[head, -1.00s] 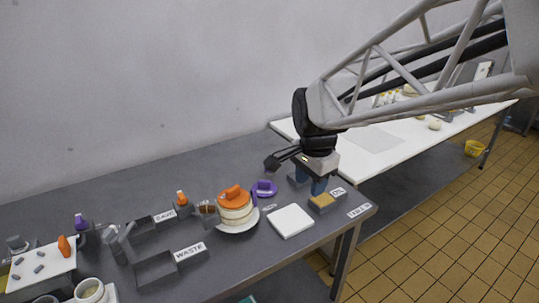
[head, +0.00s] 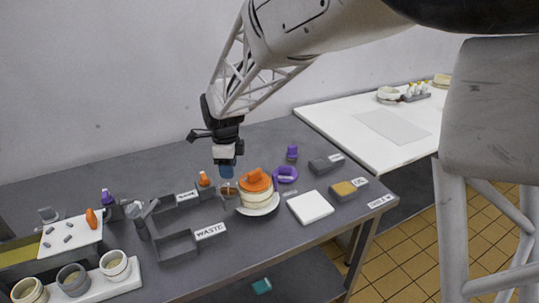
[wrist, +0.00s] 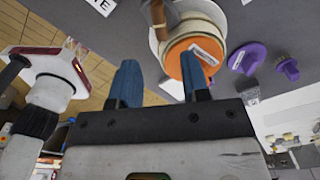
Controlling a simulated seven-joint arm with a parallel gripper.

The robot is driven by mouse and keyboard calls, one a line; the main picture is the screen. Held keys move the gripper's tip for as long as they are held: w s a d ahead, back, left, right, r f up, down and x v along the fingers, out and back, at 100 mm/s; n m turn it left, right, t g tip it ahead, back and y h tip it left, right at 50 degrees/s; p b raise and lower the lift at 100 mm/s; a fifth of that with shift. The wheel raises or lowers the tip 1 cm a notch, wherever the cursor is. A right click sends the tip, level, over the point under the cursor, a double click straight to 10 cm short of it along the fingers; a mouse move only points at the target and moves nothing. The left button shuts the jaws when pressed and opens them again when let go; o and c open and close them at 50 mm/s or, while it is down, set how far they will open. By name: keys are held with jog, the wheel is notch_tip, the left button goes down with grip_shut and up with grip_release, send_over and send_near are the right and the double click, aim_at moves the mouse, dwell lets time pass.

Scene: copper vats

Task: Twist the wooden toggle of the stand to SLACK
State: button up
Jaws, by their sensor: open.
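The brown wooden toggle (head: 229,191) stands beside the left of a pale round mould (head: 257,199) with an orange lid, on a white plate. In the wrist view the toggle (wrist: 158,18) shows as a brown upright piece at the top edge, against the mould's rim. Its markings and setting cannot be read. My gripper (head: 227,172) has blue fingers pointing down, just above and behind the toggle in the head view. In the wrist view my gripper (wrist: 160,78) is open and empty, with the orange lid (wrist: 195,65) partly behind its right finger.
An orange-topped item (head: 204,180) and a grey tray labelled WASTE (head: 178,246) stand to the left. Purple pieces (head: 285,175) lie behind right of the mould. A white square board (head: 310,207) is to the right. Bare table lies behind.

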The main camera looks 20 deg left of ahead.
aim_at(228, 188)
jog(key=shift+a+f, duration=0.2)
jog(key=shift+a, duration=0.2)
jog(key=shift+f, duration=3.85)
jog(key=shift+c, duration=0.4)
grip_shut()
